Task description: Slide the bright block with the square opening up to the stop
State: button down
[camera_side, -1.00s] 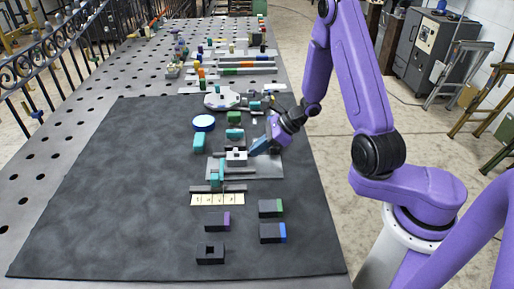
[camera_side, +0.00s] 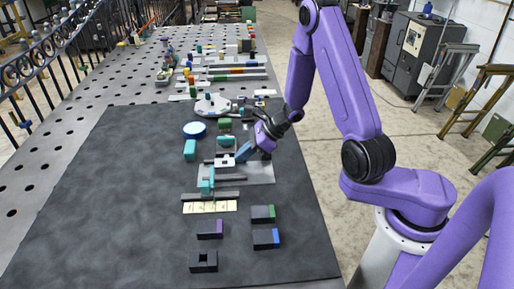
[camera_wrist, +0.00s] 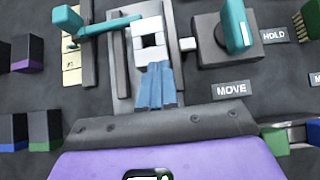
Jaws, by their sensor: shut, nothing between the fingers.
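The bright white block with the dark square opening (camera_wrist: 149,40) sits on a grey track (camera_wrist: 122,68). It also shows in the side view (camera_side: 224,161). My gripper (camera_wrist: 157,68) is shut and empty. Its blue fingers come up against the near edge of the block in the wrist view; whether they touch cannot be told. In the side view the gripper (camera_side: 240,154) reaches in from the right, at the block's right side. Which part is the stop is not clear.
A dark block with a teal handle (camera_wrist: 236,28) stands right of the track, near the MOVE (camera_wrist: 231,89) and HOLD labels. Several dark blocks with coloured ends lie nearby, such as a blue-ended one (camera_side: 265,239). The mat's left side (camera_side: 100,210) is free.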

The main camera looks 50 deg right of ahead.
jog(key=s+d, duration=0.2)
jog(key=d, duration=0.1)
jog(key=shift+s+d, duration=0.1)
jog(key=shift+s, duration=0.3)
jog(key=v, duration=1)
jog(key=s+a+r+n+g, duration=0.2)
jog(key=s+a+n+g, duration=0.15)
jog(key=a+n, duration=0.4)
jog(key=s+a+r+n+g, duration=0.2)
jog(key=s+a+n+g, duration=0.15)
jog(key=n, duration=0.65)
jog(key=s+r+n+h, duration=0.4)
jog(key=s+n+h, duration=0.2)
jog(key=s+n, duration=0.9)
jog(key=shift+s+n+t, duration=0.25)
jog(key=shift+n+t, duration=0.15)
jog(key=shift+n, duration=3.15)
